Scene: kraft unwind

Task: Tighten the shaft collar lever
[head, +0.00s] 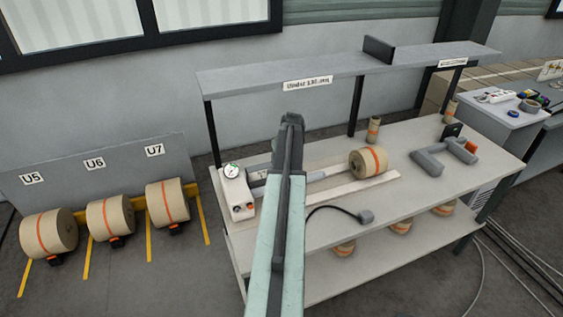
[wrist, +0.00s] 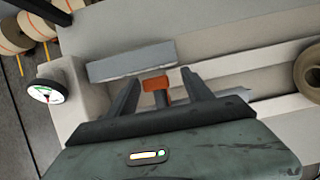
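In the wrist view an orange lever (wrist: 156,88), with a wide head and a narrower stem, shows between the two dark fingers of my gripper (wrist: 159,76). The fingers are spread, with gaps on both sides of the lever; I see no contact. How far beneath the fingertips the lever lies I cannot tell. In the head view my gripper (head: 291,120) is seen from behind over the bench, and my arm hides the lever and collar. A grey shaft (head: 332,172) runs right to a brown roll with an orange band (head: 368,163).
A white box with a round gauge (head: 238,195) stands left on the bench (head: 415,195). An overhead shelf (head: 345,65) spans behind. Grey cradle parts (head: 428,163) stand right. Several rolls (head: 110,217) sit on the left.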

